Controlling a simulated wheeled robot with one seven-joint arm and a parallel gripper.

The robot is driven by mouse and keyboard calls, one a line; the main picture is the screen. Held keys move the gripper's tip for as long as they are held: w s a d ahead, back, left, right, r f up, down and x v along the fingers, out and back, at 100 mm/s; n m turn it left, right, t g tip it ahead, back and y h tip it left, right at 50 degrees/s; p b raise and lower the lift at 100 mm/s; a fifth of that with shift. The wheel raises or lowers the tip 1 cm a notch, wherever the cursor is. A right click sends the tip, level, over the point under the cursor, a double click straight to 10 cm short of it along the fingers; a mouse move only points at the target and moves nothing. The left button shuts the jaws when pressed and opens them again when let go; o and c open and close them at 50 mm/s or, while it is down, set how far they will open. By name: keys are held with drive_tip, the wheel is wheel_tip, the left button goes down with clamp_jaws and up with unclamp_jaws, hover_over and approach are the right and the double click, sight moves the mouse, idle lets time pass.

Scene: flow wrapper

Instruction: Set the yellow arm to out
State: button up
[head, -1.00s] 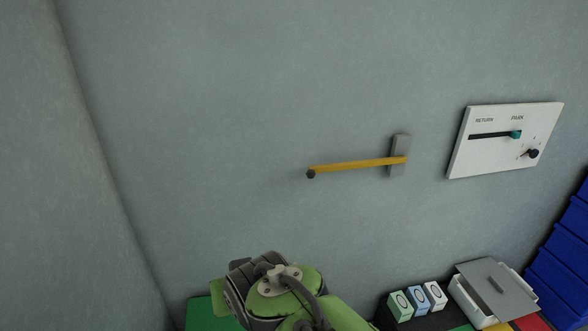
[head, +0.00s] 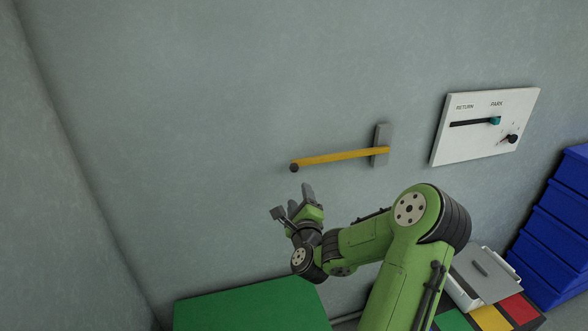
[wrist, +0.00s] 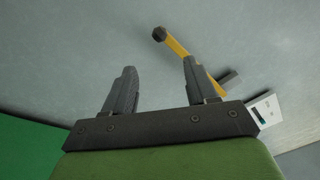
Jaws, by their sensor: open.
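The yellow arm (head: 340,156) is a thin bar on the wall, running left from a grey bracket (head: 382,145) to a dark round knob (head: 294,167) at its free end. It also shows in the wrist view (wrist: 180,49), with its knob (wrist: 159,34) beyond and between the fingertips, and part of the bar behind the right finger. My gripper (head: 291,197) is just below the knob in the head view, apart from it. In the wrist view its two fingers (wrist: 159,68) are spread, with nothing between them.
A white panel (head: 487,126) marked RETURN and PARK, with a teal slider and a dark knob, is on the wall to the right. A green surface (head: 250,305) lies below my gripper. Blue bins (head: 550,215) stand at the right. The wall left of the knob is clear.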

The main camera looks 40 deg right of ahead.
sight(294, 171)
drive_tip(key=p+x, duration=0.1)
drive_tip(key=x, duration=1.4)
drive_tip(key=shift+w+d, duration=0.2)
drive_tip(key=shift+w, duration=0.1)
drive_tip(key=shift+a+f, duration=0.1)
clamp_jaws()
